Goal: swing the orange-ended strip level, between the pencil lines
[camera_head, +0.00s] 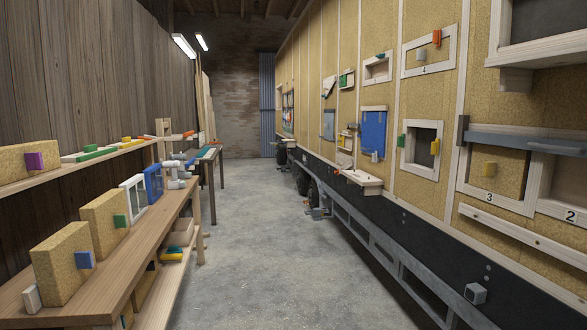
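I cannot make out a strip with an orange end for certain. A small orange piece (436,37) stands upright at the upper right of the pale wooden frame marked 4 (407,58), high on the trailer wall; I cannot tell whether it belongs to a strip. Farther along the wall, a pale slanted piece (328,87) shows, too small to tell its end colour. No pencil lines can be made out at this distance. My gripper is not in view.
A wooden bench (150,228) with cork-coloured blocks runs along the left, below a shelf (90,160). The concrete floor (260,250) between bench and trailer is clear. On the right, a small ledge (362,182) and a grey rail (520,139) jut from the trailer wall.

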